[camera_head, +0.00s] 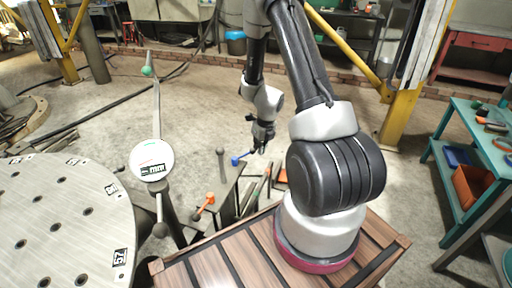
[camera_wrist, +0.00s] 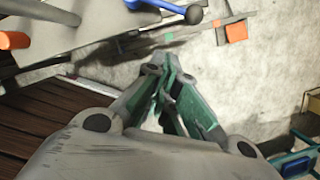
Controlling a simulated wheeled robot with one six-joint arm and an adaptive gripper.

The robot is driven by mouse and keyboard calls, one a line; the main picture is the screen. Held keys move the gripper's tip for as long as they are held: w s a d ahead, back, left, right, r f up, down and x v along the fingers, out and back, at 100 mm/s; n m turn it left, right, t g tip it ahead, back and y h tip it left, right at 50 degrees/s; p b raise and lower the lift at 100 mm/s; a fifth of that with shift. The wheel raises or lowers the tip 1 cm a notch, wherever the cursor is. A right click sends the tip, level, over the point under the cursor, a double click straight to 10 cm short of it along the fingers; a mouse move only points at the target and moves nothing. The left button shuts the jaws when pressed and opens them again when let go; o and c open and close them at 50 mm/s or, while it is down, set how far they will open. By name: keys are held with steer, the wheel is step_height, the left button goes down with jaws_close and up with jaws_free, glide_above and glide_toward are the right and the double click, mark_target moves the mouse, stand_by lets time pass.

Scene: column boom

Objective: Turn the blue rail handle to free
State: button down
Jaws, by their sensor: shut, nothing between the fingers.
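The blue rail handle (camera_head: 238,158) shows in the head view just below and left of my gripper (camera_head: 262,146). In the wrist view the blue handle (camera_wrist: 193,14) lies near the top edge, a ball-ended lever sticking out from a grey part. My gripper (camera_wrist: 165,68) is shut and empty, its fingertips together below and left of the handle's ball in that picture. In the wrist view a gap shows between the fingertips and the handle. I cannot tell their distance in depth.
An orange handle (camera_head: 205,205) sits left of the blue one, with a grey knob lever (camera_head: 221,155) between. A round drilled table (camera_head: 60,220) and a white dial (camera_head: 151,160) stand left. A teal bench (camera_head: 490,140) is at right. Open floor (camera_head: 200,110) lies behind.

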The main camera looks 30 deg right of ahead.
mark_target(251, 151)
steer(key=w+f, duration=0.5)
steer(key=f, duration=0.3)
steer(key=shift+w+a, duration=0.25)
stand_by(0.4)
steer(key=shift+w+d+n, duration=0.1)
steer(key=shift+w+n, duration=0.15)
steer(key=shift+n, duration=0.15)
steer(key=shift+w+d+r+n, duration=0.1)
steer(key=shift+w+n, duration=0.15)
steer(key=shift+n, duration=0.15)
steer(key=shift+w+d+n+y, duration=0.1)
steer(key=shift+w+n+y, duration=0.2)
steer(key=shift+w+n, duration=0.25)
steer(key=shift+w+n+g+y, duration=0.2)
steer(key=shift+w+n, duration=0.3)
steer(key=shift+n, duration=0.5)
steer(key=shift+w+n+g+y, duration=0.1)
steer(key=shift+w+n+y, duration=0.1)
steer(key=shift+w+n, duration=0.55)
steer(key=shift+s+n, duration=0.2)
steer(key=shift+n, duration=0.1)
